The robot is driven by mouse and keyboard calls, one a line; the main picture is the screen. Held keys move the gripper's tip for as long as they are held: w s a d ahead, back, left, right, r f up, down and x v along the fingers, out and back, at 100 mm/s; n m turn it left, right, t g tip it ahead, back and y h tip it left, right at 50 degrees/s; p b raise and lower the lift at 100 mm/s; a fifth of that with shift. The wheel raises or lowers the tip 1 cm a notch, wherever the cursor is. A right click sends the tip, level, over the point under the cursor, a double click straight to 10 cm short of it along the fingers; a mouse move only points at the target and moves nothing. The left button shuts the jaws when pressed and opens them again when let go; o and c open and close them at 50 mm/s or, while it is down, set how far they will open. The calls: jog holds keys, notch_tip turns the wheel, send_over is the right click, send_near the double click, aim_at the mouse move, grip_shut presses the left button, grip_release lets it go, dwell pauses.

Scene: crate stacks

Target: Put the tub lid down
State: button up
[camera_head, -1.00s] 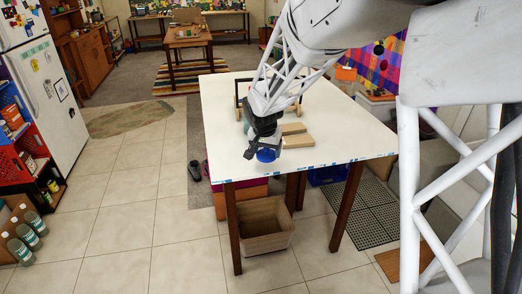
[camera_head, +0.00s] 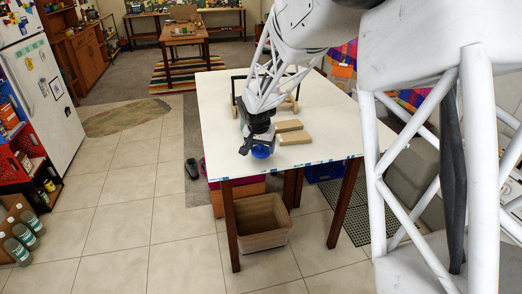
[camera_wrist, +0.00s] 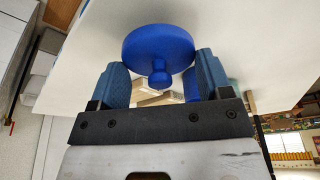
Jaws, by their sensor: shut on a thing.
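The tub lid is a round blue disc with a small knob. It shows in the head view (camera_head: 262,152) at the near-left part of the white table (camera_head: 225,110), and in the wrist view (camera_wrist: 157,45) between the fingers. My gripper (camera_head: 260,141) is directly above it in the head view. I cannot tell whether the lid touches the table top. A small blue piece (camera_wrist: 191,85) shows beside the right finger.
Two wooden blocks (camera_head: 294,138) lie just right of my gripper. A dark-framed thing with wooden parts (camera_head: 292,104) stands behind them. The table's front edge is close to the lid. The table's left side is clear.

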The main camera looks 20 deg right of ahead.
aim_at(258, 155)
jog(key=shift+f, duration=0.85)
jog(key=shift+f, duration=0.1)
jog(key=o, duration=0.9)
jog(key=v, duration=1.2)
